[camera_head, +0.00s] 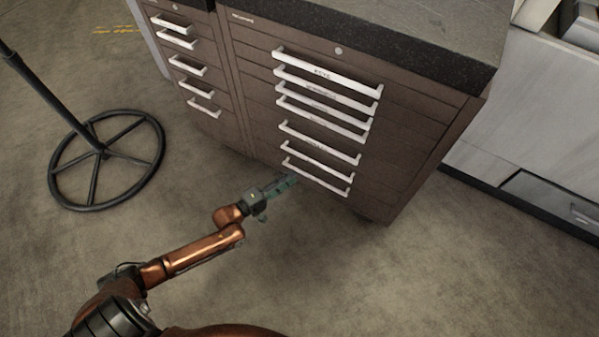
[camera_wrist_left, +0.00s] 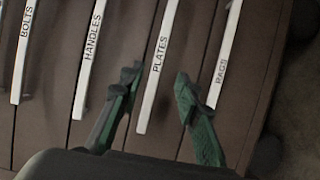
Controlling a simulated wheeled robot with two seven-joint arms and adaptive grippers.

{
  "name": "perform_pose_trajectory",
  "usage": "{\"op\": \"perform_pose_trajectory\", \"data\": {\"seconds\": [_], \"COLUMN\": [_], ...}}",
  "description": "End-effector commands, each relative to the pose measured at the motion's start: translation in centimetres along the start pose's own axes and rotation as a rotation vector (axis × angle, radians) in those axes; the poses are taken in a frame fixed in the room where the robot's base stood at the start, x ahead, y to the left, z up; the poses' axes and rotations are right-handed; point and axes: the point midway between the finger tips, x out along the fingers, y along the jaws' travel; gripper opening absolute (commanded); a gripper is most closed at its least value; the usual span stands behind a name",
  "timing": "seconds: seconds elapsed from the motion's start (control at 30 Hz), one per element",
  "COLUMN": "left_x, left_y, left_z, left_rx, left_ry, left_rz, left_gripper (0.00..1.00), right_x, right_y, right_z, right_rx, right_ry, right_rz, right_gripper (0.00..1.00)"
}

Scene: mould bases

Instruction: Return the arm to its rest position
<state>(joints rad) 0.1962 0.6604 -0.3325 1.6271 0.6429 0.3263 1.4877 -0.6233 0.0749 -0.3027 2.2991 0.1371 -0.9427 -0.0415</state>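My left arm comes in from the lower left of the head view, copper-coloured and stretched towards a brown drawer cabinet (camera_head: 400,175). Its left gripper (camera_head: 290,181), with dark green fingers, is close to the left end of the lowest handles. In the left wrist view the left gripper (camera_wrist_left: 155,78) is open, its two fingers spread apart. The white handle labelled PLATES (camera_wrist_left: 157,68) shows between the fingers, and the RAGS handle (camera_wrist_left: 226,50) lies just beyond the right finger. I cannot tell whether a finger touches either handle. My right gripper is not in view.
The cabinet's drawers look closed. The HANDLES handle (camera_wrist_left: 88,62) and BOLTS handle (camera_wrist_left: 23,55) are left of the fingers. A stand with a round black base (camera_head: 52,187) is on the left. Grey floor (camera_head: 330,270) is open in front of the cabinet.

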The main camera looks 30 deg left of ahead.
Motion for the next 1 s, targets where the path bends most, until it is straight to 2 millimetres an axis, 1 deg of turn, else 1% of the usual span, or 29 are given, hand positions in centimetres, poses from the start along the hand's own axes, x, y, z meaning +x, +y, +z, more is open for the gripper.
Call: {"op": "perform_pose_trajectory", "data": {"seconds": [0.07, 0.17, 0.7, 0.77, 0.87, 0.97, 1.0], "left_x": [-0.8, -1.2, -1.2, -1.4, -2.4, -4.8, -6.1], "left_y": [0.0, 0.0, 0.0, -0.2, -1.8, -4.9, -6.4], "left_z": [0.0, 0.0, 0.0, 0.2, 1.8, 5.1, 6.9], "left_rx": [0.0, 0.0, 0.0, 0.004, 0.038, 0.122, 0.171], "left_ry": [0.0, 0.0, 0.0, -0.001, -0.009, -0.034, -0.052], "left_rz": [0.0, 0.0, 0.0, -0.006, -0.049, -0.143, -0.192], "left_gripper": [0.3, 0.3, 0.3, 0.3, 0.3, 0.3, 0.3], "right_x": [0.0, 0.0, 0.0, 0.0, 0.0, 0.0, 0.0], "right_y": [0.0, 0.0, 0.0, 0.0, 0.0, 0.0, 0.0], "right_z": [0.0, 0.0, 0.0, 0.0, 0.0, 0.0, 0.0], "right_rx": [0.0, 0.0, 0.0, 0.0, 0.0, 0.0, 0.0], "right_ry": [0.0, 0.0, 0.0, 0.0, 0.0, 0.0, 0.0], "right_rz": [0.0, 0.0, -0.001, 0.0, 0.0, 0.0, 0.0], "right_gripper": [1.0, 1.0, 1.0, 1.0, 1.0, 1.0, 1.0]}}
